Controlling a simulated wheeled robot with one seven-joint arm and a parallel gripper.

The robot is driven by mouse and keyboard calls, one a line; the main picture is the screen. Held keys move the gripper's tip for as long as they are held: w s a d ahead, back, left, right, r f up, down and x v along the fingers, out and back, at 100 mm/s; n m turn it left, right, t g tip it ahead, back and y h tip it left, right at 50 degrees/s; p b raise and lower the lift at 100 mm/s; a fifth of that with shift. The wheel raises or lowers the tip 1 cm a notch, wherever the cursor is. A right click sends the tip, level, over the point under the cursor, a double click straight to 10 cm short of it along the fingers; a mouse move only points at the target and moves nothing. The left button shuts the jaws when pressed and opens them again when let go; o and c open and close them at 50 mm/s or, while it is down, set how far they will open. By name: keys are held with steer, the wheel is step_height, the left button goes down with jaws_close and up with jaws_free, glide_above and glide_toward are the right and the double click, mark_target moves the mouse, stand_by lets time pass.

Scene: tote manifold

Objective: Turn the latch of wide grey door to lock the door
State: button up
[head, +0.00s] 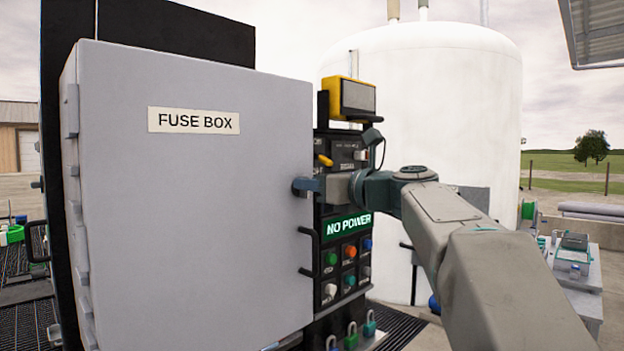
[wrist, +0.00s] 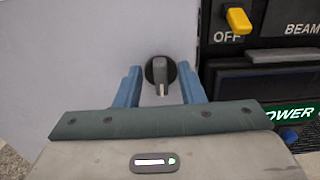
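The wide grey door (head: 190,230), labelled FUSE BOX, looks closed in the head view. It also shows as a pale panel in the wrist view (wrist: 70,60). The latch (wrist: 160,73) is a small grey knob on a dark round base near the door's right edge, its lever standing roughly upright. My gripper (wrist: 162,88) is open, with one blue finger on each side of the latch and a gap on both sides.
A black handle (head: 310,250) sits on the door below my gripper. Right of the door is a control panel with a NO POWER display (head: 348,225), several buttons and a yellow switch (wrist: 238,20). Padlocks (head: 351,337) hang below. A white tank (head: 450,110) stands behind.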

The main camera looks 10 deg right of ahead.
steer(key=shift+w+a, duration=0.1)
steer(key=shift+w, duration=0.05)
steer(key=shift+c, duration=0.2)
jaws_close()
steer(key=shift+f+n+b, duration=0.1)
steer(key=shift+n+b, duration=0.2)
steer(key=shift+b, duration=0.05)
steer(key=n+b, duration=0.3)
steer(key=n, duration=0.2)
steer(key=n+b, duration=0.4)
steer(key=n, duration=0.2)
steer(key=a+f+n+b, duration=0.1)
steer(key=n+b, duration=0.2)
steer(key=n, duration=0.3)
steer(key=shift+s, duration=0.35)
steer(key=shift+n, duration=0.3)
